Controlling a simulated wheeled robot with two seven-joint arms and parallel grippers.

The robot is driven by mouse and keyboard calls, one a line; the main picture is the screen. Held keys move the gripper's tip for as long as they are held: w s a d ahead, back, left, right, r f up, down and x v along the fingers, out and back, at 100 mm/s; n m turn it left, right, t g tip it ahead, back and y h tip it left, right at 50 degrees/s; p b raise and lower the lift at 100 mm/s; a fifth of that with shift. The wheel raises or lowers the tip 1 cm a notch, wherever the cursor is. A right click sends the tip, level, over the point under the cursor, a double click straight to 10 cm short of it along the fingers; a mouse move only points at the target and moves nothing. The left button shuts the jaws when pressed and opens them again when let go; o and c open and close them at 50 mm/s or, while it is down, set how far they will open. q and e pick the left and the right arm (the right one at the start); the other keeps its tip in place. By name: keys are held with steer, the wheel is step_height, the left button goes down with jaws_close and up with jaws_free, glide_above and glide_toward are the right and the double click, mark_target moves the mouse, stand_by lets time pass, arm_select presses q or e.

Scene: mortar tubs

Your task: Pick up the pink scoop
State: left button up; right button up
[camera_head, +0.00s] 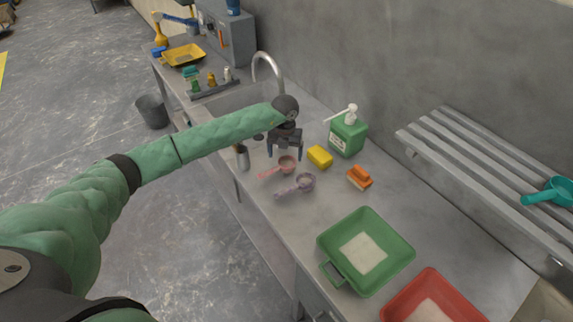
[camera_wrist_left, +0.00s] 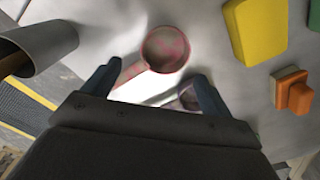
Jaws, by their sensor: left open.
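The pink scoop (camera_head: 287,163) lies on the metal counter near its front edge, between the sink and the purple scoop (camera_head: 305,181). My left gripper (camera_head: 284,154) is open and empty just above the pink scoop. In the left wrist view the pink scoop's round bowl (camera_wrist_left: 165,49) lies ahead of the gap between the fingers of my left gripper (camera_wrist_left: 152,86), and its handle runs back to the lower left. The purple scoop (camera_wrist_left: 188,96) is partly hidden behind the right finger. My right gripper is not in view.
A yellow sponge (camera_head: 320,156), an orange brush (camera_head: 360,177) and a green soap bottle (camera_head: 348,135) stand right of the scoops. A metal cup (camera_head: 242,158) is close on the left. Green (camera_head: 390,222) and red (camera_head: 452,285) tubs sit on the near counter.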

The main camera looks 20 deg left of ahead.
mark_target(287, 163)
arm_select(q)
steer(key=shift+s+f, duration=0.35)
steer(key=f, duration=0.1)
steer(key=w+f+b, duration=0.1)
steer(key=f, duration=0.2)
steer(key=shift+w+d+f, duration=0.2)
steer(key=shift+d+f, duration=0.05)
steer(key=shift+f, duration=0.05)
steer(key=shift+s+f, duration=0.15)
steer(key=shift+f, duration=0.25)
steer(key=c, duration=1)
steer(key=shift+c, duration=0.7)
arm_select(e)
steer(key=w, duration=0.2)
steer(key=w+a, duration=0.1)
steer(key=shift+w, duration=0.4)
